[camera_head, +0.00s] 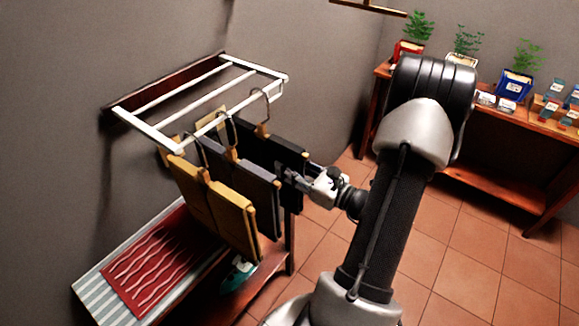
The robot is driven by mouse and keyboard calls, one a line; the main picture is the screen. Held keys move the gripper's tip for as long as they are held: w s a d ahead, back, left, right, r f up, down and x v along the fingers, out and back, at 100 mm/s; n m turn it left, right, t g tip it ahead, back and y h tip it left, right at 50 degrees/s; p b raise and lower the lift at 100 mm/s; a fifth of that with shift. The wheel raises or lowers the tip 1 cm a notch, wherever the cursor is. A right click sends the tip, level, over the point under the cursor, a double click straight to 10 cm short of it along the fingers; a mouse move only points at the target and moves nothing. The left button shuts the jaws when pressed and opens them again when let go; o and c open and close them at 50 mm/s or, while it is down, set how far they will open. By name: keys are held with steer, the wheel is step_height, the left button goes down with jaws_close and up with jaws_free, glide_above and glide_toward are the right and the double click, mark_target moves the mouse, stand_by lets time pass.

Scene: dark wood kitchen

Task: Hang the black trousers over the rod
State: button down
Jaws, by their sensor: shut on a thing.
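The black trousers (258,151) hang folded on a wooden hanger below the front right of a white wall rack. Their hanger's metal hook (267,98) reaches up to the front rod (243,107); I cannot tell whether it rests on it. My gripper (290,179) comes from the right and is shut on the black trousers at their right side. Its fingertips are partly hidden against the dark cloth. Dark grey trousers (258,190) and mustard trousers (232,215) hang on hangers just left of the black ones, overlapping them.
Below the rack is a low wooden bench (272,290) with a red and striped mat (165,258) and a teal item (238,274). A wooden table (500,185) with potted plants and small boxes stands at the back right. Tiled floor (455,255) is clear at right.

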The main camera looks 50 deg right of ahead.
steer(key=c, duration=1.2)
jaws_free()
steer(key=shift+c, duration=0.2)
steer(key=s+d, duration=0.1)
steer(key=s, duration=1.1)
